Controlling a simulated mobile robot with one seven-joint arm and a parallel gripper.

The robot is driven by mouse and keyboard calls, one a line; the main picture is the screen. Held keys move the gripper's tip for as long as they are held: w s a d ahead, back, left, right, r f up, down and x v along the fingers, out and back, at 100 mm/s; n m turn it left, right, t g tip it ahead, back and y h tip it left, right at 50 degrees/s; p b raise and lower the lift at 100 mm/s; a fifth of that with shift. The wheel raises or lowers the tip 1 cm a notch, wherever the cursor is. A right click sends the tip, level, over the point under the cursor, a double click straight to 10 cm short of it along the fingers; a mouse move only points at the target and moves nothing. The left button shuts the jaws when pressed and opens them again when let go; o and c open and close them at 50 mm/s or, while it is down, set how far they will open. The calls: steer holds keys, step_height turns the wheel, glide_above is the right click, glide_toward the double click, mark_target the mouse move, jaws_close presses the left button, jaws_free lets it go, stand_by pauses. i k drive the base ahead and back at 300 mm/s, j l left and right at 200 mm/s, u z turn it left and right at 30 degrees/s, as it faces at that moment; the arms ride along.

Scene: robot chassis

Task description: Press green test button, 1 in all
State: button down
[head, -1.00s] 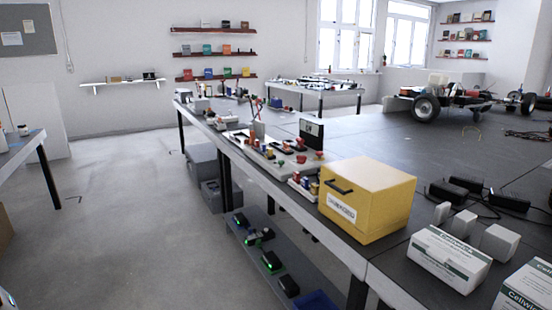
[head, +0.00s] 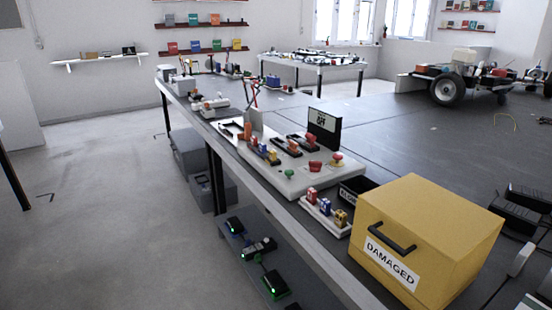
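A small green button (head: 289,173) sits on the near side of a light grey test board (head: 310,177) on the long bench, left of the middle of the board's front edge. Red knobs or buttons (head: 315,165) stand behind and to its right on the same board. A black sign (head: 324,128) stands at the board's back edge; its text is too small to read. My gripper is not in view.
A yellow box marked DAMAGED (head: 425,240) stands on the bench right of the board. A small tray of coloured pieces (head: 325,215) lies between them. A lower shelf (head: 250,262) holds black devices. The floor (head: 95,220) at left is clear.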

mark_target(289, 174)
steer(key=i+l+u, duration=0.15)
steer(key=i, duration=1)
steer(key=i+j, duration=0.05)
